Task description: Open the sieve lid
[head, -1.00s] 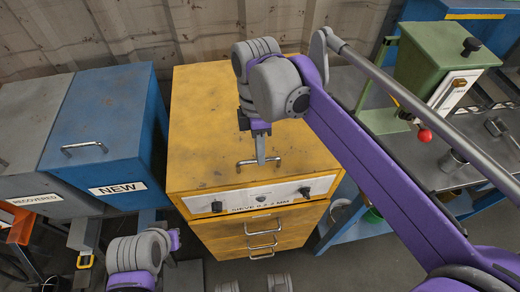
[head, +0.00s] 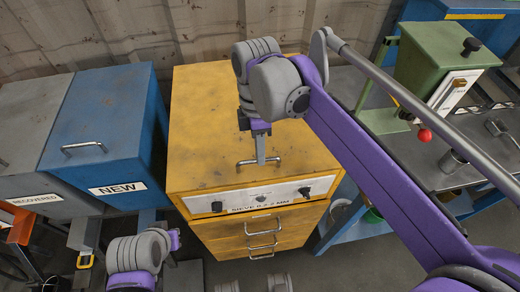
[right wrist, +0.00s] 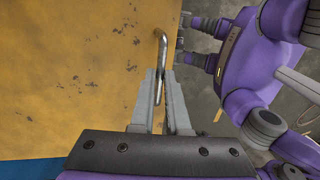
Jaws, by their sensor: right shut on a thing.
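The sieve is a yellow cabinet with a flat yellow lid (head: 215,125), which lies closed on top. A metal bar handle (head: 243,163) sits near the lid's front edge. My right gripper (head: 261,158) reaches down from above and is shut on this handle. In the right wrist view, its fingertips (right wrist: 160,74) close around the handle (right wrist: 162,42), and the yellow lid surface (right wrist: 75,75) fills the left side. My left arm's end (head: 172,240) shows low at the left, apart from the sieve; its fingers are not clear.
A control panel (head: 290,194) with black knobs and drawers with handles (head: 262,240) are below the lid. A blue box marked NEW (head: 100,130) and a grey bin (head: 35,120) stand to the left. A green machine (head: 430,65) stands on the right bench. A corrugated wall (head: 190,30) is behind.

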